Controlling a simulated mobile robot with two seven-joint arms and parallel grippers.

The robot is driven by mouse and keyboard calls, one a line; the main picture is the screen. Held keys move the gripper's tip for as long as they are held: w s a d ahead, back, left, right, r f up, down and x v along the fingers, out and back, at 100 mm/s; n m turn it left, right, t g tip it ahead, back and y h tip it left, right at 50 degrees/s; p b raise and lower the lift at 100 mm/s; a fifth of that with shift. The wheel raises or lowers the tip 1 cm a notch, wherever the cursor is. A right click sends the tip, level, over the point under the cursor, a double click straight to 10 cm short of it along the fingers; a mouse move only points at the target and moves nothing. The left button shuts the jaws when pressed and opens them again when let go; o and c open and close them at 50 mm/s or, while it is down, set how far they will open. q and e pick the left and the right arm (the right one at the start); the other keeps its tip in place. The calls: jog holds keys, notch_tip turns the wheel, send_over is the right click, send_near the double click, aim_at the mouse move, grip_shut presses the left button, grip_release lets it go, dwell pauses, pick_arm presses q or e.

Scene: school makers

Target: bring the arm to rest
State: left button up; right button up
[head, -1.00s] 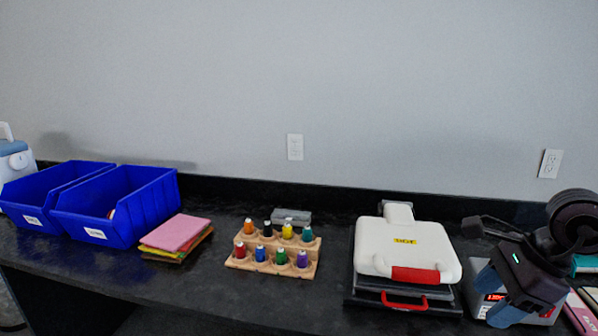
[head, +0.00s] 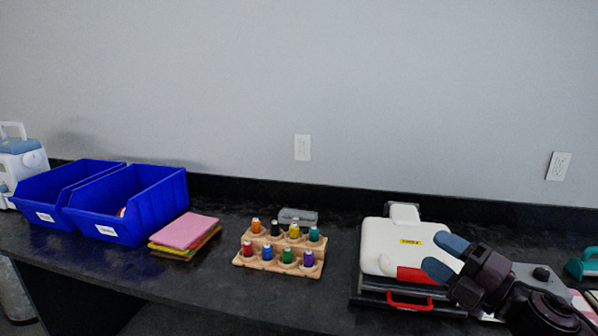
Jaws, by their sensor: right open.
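My right gripper (head: 440,257) is in the head view at the lower right. Its two blue-tipped fingers are spread apart with nothing between them. It appears in front of the right part of the white heat press (head: 390,243) and hides part of the red handle. I cannot tell whether it touches the press. My right arm comes in from the lower right corner. My left gripper is not in view.
A wooden rack (head: 272,264) of coloured thread spools stands mid-counter. Left of it lie folded cloths (head: 186,232) and blue bins (head: 150,205). A grey box (head: 298,216) lies behind the rack. Bare black counter (head: 335,235) shows between rack and press.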

jog(key=s+d+f+m+h, duration=0.25)
jog(key=f+m+h, duration=0.25)
jog(key=f+m, duration=0.45)
jog(key=s+d+f+m+h, duration=0.2)
jog(key=s+f+m+h, duration=0.25)
jog(key=f+m, duration=0.5)
jog(key=s+a+f+m+g+h+p, duration=0.1)
jog(key=s+f+m+g+h, duration=0.2)
jog(key=s+f, duration=1.3)
jog(key=s+m+g, duration=0.1)
jog(key=s+m, duration=0.2)
jog(key=shift+f+h, duration=0.35)
jog(key=shift+f, duration=0.05)
